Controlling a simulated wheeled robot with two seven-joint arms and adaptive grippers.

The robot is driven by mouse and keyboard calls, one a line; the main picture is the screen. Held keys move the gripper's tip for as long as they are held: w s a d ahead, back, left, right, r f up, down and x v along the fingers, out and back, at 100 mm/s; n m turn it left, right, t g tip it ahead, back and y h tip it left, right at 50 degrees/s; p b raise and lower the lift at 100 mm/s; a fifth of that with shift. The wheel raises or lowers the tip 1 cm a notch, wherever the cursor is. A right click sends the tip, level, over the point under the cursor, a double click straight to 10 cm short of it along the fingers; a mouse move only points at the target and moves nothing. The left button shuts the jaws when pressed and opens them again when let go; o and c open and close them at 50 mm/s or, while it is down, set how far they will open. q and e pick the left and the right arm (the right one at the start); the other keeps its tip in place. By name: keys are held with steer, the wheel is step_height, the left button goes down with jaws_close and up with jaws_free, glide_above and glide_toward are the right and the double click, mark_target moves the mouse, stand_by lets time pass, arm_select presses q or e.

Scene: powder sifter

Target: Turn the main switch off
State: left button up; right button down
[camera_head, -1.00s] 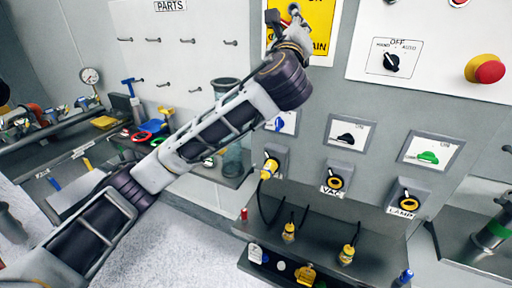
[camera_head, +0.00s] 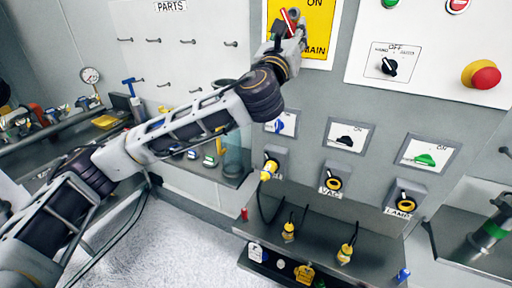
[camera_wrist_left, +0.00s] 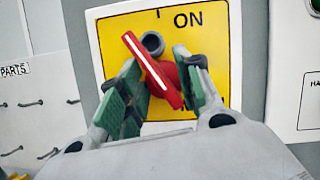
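The main switch is a yellow plate (camera_head: 318,35) on the upper wall, marked ON at the top and MAIN below. Its red handle (camera_wrist_left: 152,68) has a white stripe and leans, upper end to the left of the ON mark, in the left wrist view. It also shows in the head view (camera_head: 289,22). My left gripper (camera_wrist_left: 166,82) is at the switch, its green-padded fingers spread on either side of the handle's lower part. Whether a pad touches the handle is unclear. The lower middle of the plate is hidden behind the gripper. My right gripper is out of view.
To the right are a white panel with a black HAND/OFF/AUTO selector (camera_head: 388,66) and a red emergency button (camera_head: 484,76). Below are smaller switches, yellow-ringed sockets (camera_head: 333,183) and a dark shelf (camera_head: 320,225). Parts pegs (camera_head: 187,42) line the left wall.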

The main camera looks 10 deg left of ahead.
arm_select(q)
steer(key=m+h+p, duration=0.1)
steer(key=m, duration=0.1)
steer(key=shift+r+m+h, duration=0.15)
steer(key=shift+m+h, duration=0.15)
steer(key=shift+m, duration=0.1)
steer(key=b+v, duration=0.4)
steer(key=v, duration=1)
steer(key=w+a+f+n+g+y, duration=0.1)
steer(key=f+n+g+y, duration=0.1)
steer(key=f+n, duration=0.6)
steer(key=w+a+f+n+g+y, duration=0.2)
steer(key=f+n+g, duration=0.2)
steer(key=f+n, duration=0.5)
steer(key=shift+a+f, duration=0.2)
steer(key=shift+f, duration=2.55)
steer(key=shift+r, duration=0.1)
